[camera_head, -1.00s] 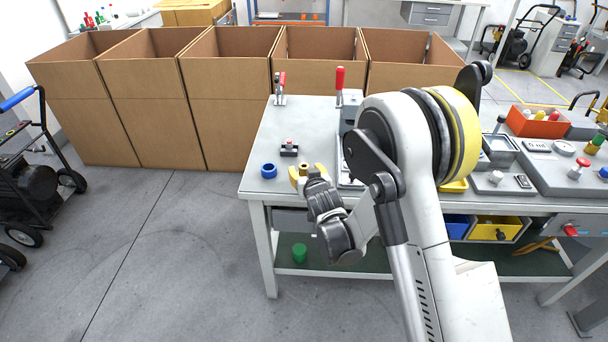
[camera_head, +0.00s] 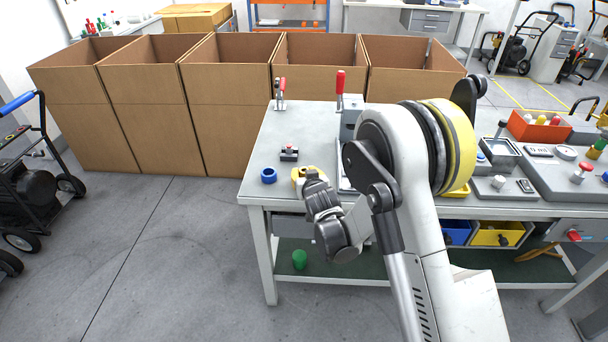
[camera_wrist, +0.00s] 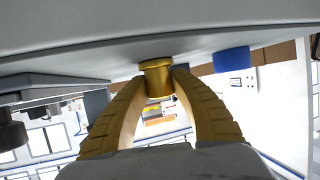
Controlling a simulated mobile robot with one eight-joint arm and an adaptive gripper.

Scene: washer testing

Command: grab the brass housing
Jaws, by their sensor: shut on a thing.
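The brass housing (camera_wrist: 157,77) is a short gold-coloured cylinder with a wider rim, between my fingertips in the wrist view. My gripper (camera_wrist: 161,82) has two yellow curved fingers, one on each side of the housing, and is shut on it. In the head view my gripper (camera_head: 301,176) is at the front left part of the grey workbench (camera_head: 262,140). There the fingers and arm mostly hide the housing. I cannot tell whether the housing still touches the bench top.
A blue ring (camera_head: 269,175) lies left of my gripper, with a small dark fixture (camera_head: 289,153) behind it. Red-handled clamps (camera_head: 340,88) stand farther back. Open cardboard boxes (camera_head: 225,110) line the bench's back left. An orange bin (camera_head: 538,127) sits at right.

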